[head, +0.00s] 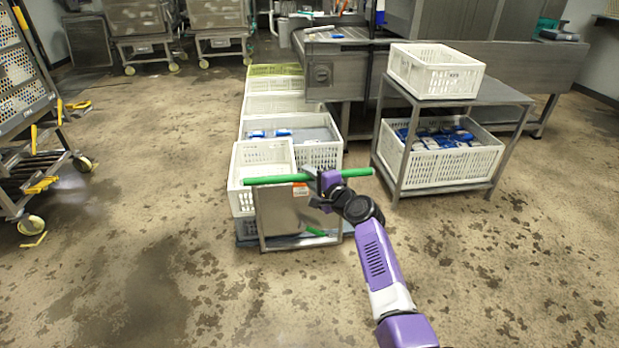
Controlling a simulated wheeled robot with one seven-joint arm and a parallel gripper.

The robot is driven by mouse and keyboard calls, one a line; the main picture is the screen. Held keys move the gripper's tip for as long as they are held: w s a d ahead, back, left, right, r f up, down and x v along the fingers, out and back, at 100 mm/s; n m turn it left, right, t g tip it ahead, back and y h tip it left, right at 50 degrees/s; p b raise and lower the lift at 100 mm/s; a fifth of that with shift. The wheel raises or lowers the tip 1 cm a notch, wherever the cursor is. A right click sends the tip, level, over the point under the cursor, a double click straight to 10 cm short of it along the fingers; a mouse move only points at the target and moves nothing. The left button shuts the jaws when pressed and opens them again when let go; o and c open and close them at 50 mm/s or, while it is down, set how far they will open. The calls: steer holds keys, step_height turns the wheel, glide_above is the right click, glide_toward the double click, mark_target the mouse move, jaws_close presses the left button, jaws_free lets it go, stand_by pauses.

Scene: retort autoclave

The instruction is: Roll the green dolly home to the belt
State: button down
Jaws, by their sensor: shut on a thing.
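The dolly has a bright green handle bar (265,181) across the top of a grey upright panel (285,217). Its low bluish deck (250,241) shows near the floor, and its wheels are hidden. A white crate (247,195) stands behind the panel, apparently on the deck. My gripper (322,180) is shut on the green bar, right of its middle. A steel machine with a flat bed (330,38), which may be the belt, stands beyond, with blue packs on it.
White crates (275,104) stand in a row behind the dolly, one holding blue packs, with a yellow-green crate (275,70) farthest. A steel table (500,93) with crates stands right. A wheeled rack (25,110) stands left. Stained floor (150,190) between rack and dolly is clear.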

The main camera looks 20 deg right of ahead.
steer(key=shift+d+r, duration=0.1)
steer(key=c, duration=1.2)
jaws_free()
steer(key=shift+w, duration=0.1)
steer(key=shift+c, duration=0.2)
steer(key=p+v, duration=0.3)
steer(key=v, duration=0.4)
steer(key=shift+s, duration=0.4)
